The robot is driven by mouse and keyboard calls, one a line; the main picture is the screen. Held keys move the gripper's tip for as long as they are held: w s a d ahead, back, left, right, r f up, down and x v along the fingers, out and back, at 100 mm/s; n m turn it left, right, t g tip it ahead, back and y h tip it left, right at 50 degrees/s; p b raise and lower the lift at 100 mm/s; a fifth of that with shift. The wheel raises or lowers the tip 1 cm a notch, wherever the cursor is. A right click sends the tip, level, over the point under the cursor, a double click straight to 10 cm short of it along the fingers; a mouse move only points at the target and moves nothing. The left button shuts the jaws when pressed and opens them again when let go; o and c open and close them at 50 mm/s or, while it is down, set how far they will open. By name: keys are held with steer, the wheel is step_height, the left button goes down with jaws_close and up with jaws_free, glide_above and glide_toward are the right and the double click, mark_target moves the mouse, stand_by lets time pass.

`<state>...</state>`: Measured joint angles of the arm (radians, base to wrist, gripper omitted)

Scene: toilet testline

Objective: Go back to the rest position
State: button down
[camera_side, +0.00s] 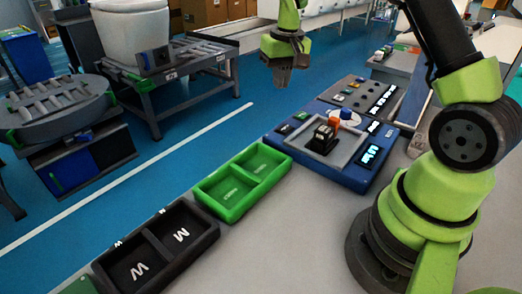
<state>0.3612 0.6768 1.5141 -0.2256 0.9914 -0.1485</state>
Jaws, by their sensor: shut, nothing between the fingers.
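My gripper (281,78) hangs pointing down at the top middle of the side view. Its fingers are together with nothing between them. It is in the air, apart from the table and from everything on it. In the picture it shows above and left of the blue fixture (350,178). My green and black arm comes down at the right, and its base stands on the grey table.
On the table (258,250) stand a green two-part tray (205,187), a black two-part tray (110,262) and the blue fixture with a small dark device (321,141). A grey panel (345,92) lies behind. Across the blue floor, a white toilet (133,32) stands on a conveyor.

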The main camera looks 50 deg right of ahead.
steer(key=s+a+r+n+t, duration=0.1)
steer(key=s+a+r+t, duration=0.2)
steer(key=s+a+r, duration=0.85)
steer(key=s+a+r+t+y, duration=0.2)
steer(key=s+a+t, duration=0.1)
steer(key=s, duration=0.6)
steer(key=shift+s+a+r+n, duration=0.15)
steer(key=shift+s+a+n, duration=0.2)
steer(key=shift+a, duration=0.2)
steer(key=shift+w, duration=0.1)
stand_by(1.2)
